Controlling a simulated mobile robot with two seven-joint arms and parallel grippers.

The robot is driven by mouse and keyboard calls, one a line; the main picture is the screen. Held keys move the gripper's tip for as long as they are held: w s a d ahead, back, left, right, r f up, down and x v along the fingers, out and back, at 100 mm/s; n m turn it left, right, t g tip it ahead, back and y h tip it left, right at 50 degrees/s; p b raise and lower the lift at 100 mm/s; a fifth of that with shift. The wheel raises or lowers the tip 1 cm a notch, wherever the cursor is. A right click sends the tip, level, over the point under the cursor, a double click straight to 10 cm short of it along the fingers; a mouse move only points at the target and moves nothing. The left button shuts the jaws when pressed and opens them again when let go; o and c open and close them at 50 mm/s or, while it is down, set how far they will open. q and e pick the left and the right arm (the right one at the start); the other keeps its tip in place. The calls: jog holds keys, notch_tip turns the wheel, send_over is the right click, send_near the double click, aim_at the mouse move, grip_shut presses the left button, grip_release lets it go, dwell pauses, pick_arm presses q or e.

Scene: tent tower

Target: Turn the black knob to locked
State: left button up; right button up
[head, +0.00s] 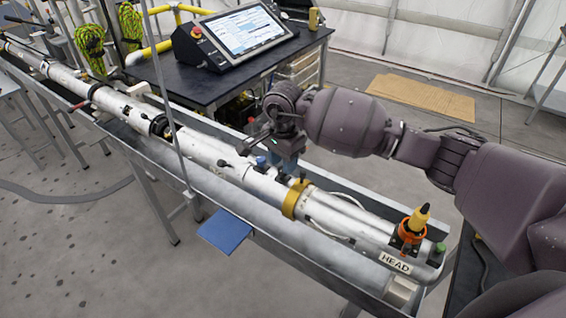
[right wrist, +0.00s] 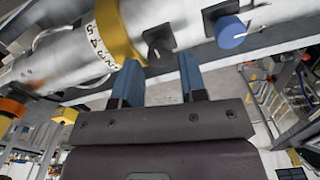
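A long silver tube (head: 205,148) lies in a grey trough, with a gold ring (head: 297,198) near its HEAD end. In the right wrist view, a black knob (right wrist: 158,42) sits on the tube between the gold ring (right wrist: 118,30) and a blue knob (right wrist: 231,32). My right gripper (right wrist: 160,65) is open, its two blue fingers apart and pointing at the black knob, with nothing between them. In the head view my right gripper (head: 289,164) is above the tube and largely hides this knob. The knob's lock marking is not readable. My left gripper is not in view.
An orange and yellow fitting (head: 412,232) stands up at the HEAD end. A blue plate (head: 224,231) sticks out from the trough's near side. Behind the trough, a black table (head: 190,85) holds a tablet console (head: 243,29). Flat cardboard (head: 423,97) lies on the floor.

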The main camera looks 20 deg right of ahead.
jog(key=shift+f, duration=0.95)
